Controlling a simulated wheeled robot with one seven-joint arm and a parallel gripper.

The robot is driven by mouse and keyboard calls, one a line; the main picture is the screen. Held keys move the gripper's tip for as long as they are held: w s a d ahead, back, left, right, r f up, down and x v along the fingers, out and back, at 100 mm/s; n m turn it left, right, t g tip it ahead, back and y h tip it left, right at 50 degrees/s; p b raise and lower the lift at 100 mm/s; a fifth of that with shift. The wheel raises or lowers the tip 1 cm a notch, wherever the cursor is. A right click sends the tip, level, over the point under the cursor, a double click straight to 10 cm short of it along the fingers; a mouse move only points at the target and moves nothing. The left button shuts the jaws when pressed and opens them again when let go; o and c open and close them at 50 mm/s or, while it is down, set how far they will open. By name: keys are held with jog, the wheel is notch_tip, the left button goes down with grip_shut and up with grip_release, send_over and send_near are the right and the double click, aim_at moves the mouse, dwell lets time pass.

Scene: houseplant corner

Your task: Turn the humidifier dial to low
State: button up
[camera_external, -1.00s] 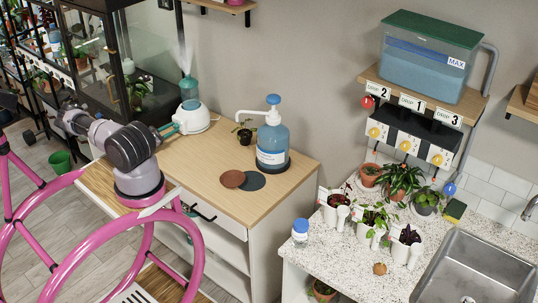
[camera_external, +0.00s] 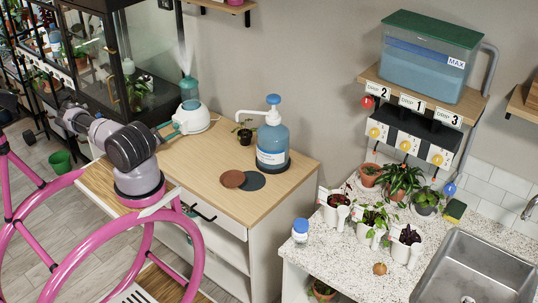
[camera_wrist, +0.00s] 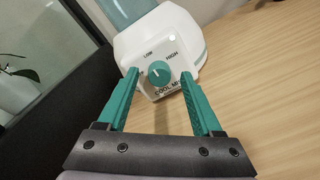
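The humidifier (camera_external: 195,120) has a white base and a teal tank, and stands at the back left of the wooden cabinet top. A pale plume rises above it. In the wrist view its white body (camera_wrist: 188,30) carries a round teal dial (camera_wrist: 159,72) on a front panel. "LOW" is printed above the dial and "HIGH" to its upper right; lettering at the left is partly hidden by a finger. A faint mark shows on the dial, but its exact setting is hard to read. My gripper (camera_wrist: 160,76) is open, its teal fingers spread either side of the dial with visible gaps.
A blue pump bottle (camera_external: 272,140), a small plant (camera_external: 244,132) and two round coasters (camera_external: 233,179) are on the cabinet top (camera_external: 200,165). A glass cabinet (camera_external: 140,60) stands close behind the arm.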

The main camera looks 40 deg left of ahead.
jog(key=s, duration=1)
jog(key=shift+s+r, duration=0.3)
jog(key=shift+s, duration=0.1)
